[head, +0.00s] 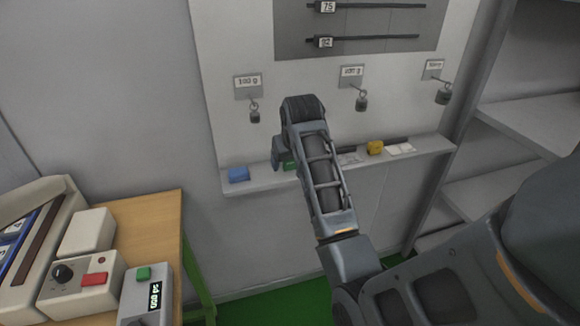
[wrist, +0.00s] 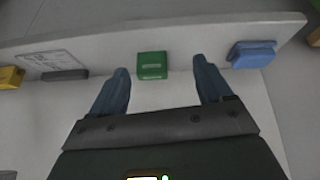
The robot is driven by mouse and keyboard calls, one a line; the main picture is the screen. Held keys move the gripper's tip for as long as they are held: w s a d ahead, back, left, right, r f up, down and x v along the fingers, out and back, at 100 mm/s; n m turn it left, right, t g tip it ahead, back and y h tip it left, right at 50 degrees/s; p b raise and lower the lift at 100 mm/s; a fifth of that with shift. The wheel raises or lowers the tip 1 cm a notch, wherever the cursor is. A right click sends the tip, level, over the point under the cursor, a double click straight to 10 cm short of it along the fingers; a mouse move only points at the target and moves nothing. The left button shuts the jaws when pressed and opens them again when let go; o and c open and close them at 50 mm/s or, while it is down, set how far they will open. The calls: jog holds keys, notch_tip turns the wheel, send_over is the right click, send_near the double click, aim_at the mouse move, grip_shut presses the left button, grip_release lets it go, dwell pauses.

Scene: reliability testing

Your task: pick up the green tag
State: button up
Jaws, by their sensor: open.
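The green tag (wrist: 152,65) lies on the narrow wall ledge, in the middle of the wrist view. In the head view only a sliver of the green tag (head: 289,166) shows beside my arm, which hides the rest. My gripper (wrist: 163,72) is open, with one finger on each side of the tag in the picture and nothing held. I cannot tell how far the fingertips are from the ledge. In the head view my gripper (head: 279,160) points down near the ledge.
The ledge (head: 262,184) also holds a blue block (head: 238,174), a yellow block (head: 375,148) and white cards (head: 400,149). Weights hang from hooks above it, including one (head: 255,115) at left. A wooden table (head: 150,222) with devices stands left; shelves (head: 520,118) stand right.

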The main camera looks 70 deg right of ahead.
aim_at(290, 163)
notch_tip(290, 163, up, 3)
jog(key=d+m+y, duration=0.1)
jog(key=d, duration=0.2)
jog(key=x, duration=0.7)
jog(key=shift+w+d+f, duration=0.1)
jog(key=shift+f, duration=0.05)
jog(key=c, duration=1)
jog(key=shift+c, duration=0.2)
